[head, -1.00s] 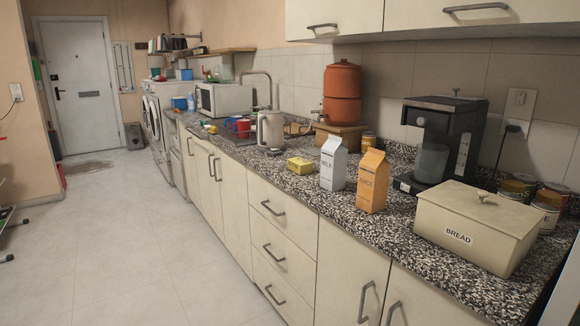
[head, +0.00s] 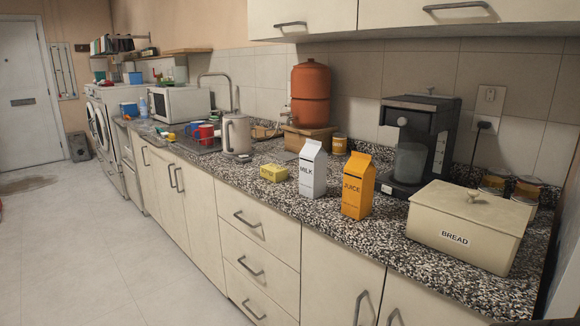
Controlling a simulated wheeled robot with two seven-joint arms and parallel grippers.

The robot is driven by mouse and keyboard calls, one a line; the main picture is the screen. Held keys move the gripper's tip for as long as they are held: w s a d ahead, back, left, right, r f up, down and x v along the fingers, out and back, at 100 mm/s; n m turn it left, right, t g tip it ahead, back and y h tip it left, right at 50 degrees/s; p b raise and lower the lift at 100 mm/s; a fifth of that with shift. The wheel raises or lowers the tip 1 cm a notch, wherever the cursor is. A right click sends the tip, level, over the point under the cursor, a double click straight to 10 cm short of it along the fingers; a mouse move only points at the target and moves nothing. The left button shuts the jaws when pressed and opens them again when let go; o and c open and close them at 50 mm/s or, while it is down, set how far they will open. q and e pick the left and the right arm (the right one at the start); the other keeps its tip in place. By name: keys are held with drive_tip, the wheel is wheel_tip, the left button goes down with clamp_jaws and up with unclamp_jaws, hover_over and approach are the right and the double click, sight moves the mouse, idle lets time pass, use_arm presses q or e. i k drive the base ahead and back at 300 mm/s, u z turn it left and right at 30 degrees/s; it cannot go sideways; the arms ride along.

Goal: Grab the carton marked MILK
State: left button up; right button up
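The white carton marked MILK (head: 312,170) stands upright on the speckled countertop (head: 290,206), near its front edge. An orange carton marked JUICE (head: 357,187) stands just to its right and a little nearer to me. A small yellow block (head: 273,173) lies to the left of the milk carton. Neither of my grippers shows in the head view.
A cream BREAD box (head: 465,227) and a black coffee machine (head: 420,140) stand to the right. A kettle (head: 237,136), a microwave (head: 183,104) and an orange-brown container (head: 310,95) stand further back. Upper cabinets (head: 430,15) overhang the counter. The floor (head: 110,240) at left is clear.

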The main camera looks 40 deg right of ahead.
sight(313, 158)
drive_tip(key=i, duration=2.6)
drive_tip(key=z, duration=1.5)
